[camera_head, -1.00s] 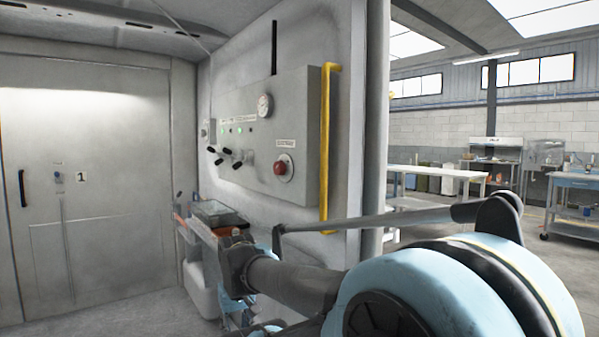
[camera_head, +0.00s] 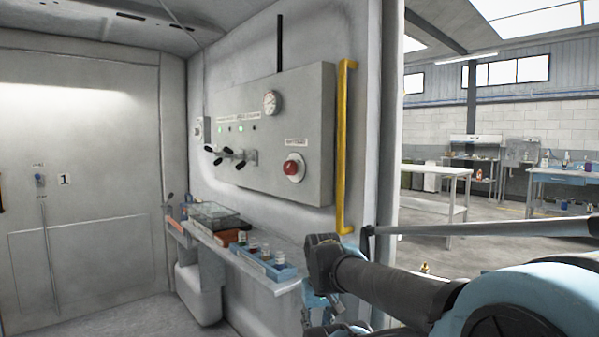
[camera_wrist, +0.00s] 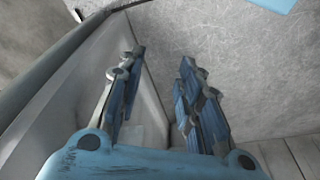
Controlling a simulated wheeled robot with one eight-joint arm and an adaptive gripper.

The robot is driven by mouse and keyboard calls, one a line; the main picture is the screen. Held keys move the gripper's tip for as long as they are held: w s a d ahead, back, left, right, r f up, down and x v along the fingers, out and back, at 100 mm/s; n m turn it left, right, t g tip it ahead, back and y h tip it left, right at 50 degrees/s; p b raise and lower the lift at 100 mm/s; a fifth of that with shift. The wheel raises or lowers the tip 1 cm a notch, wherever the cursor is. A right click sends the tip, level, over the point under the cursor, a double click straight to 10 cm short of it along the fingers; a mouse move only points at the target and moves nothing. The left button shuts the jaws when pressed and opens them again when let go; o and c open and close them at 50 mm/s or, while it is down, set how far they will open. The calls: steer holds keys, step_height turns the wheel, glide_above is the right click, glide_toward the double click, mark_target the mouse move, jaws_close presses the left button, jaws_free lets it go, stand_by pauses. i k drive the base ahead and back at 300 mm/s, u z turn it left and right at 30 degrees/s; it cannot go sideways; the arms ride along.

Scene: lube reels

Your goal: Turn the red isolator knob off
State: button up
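The red isolator knob (camera_head: 291,168) sits on a pale round plate at the lower right of the grey control panel (camera_head: 315,110) in the head view. A small label is above it; its writing is too small to read. My gripper is mostly hidden behind my arm in the head view, low and to the right of the panel. In the wrist view my gripper (camera_wrist: 162,62) has its two blue-grey fingers apart, with nothing between them. The knob does not show in the wrist view. My gripper is not touching the knob.
Several black levers (camera_head: 228,155) and a gauge (camera_head: 270,102) are on the panel. A yellow rail (camera_head: 345,150) runs down beside its right edge. Below, a shelf (camera_head: 284,287) holds a blue tray (camera_head: 265,266) and boxes. A workbench (camera_head: 435,172) stands beyond the opening at right.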

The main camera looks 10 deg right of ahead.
mark_target(290, 168)
steer(key=z, duration=0.75)
steer(key=k, duration=1.4)
steer(key=u, duration=0.55)
steer(key=i, duration=1.05)
